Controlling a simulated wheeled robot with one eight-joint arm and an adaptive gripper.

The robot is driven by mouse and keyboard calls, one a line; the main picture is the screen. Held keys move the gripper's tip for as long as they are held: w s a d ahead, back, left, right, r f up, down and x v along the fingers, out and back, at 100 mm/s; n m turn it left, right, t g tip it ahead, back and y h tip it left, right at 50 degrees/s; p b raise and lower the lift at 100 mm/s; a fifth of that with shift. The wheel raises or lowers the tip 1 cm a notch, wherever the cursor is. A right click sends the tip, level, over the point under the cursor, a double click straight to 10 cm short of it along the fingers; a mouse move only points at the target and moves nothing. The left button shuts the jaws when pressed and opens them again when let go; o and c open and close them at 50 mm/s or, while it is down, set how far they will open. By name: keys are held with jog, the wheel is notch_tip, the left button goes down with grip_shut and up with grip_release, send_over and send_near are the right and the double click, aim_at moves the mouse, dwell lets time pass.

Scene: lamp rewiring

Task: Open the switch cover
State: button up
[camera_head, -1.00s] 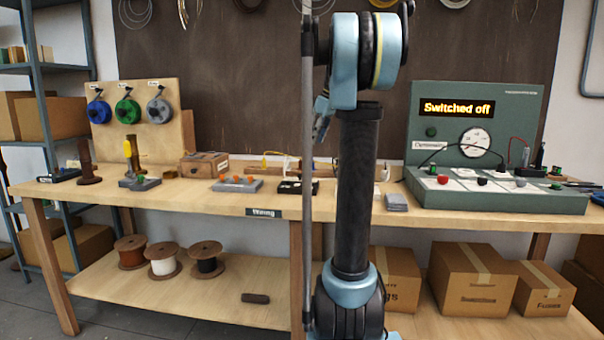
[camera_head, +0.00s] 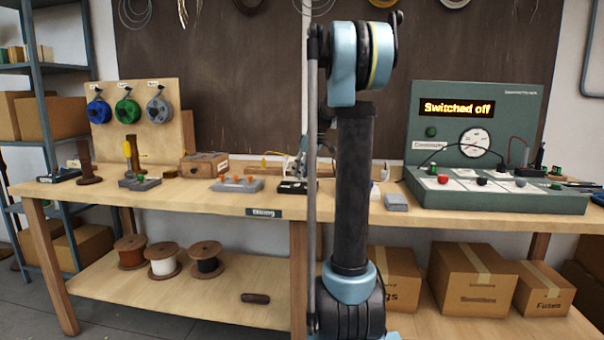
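A small dark box with a white part (camera_head: 297,187) sits at the middle of the workbench, beside my arm; it may be the switch, but its cover is too small to make out. My arm stands in front of the bench. My gripper (camera_head: 303,158) seems to show as a small grey shape just left of the arm, above or behind the dark box. It is largely hidden by my own arm and a thin pole. I cannot tell whether its fingers are open or touch anything.
A green test console (camera_head: 480,125) reading "Switched off" stands at the right. The bench front (camera_head: 190,198) is clear.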

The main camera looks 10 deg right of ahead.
jog(key=shift+f, duration=0.2)
grip_shut()
jog(key=shift+w+d, duration=0.1)
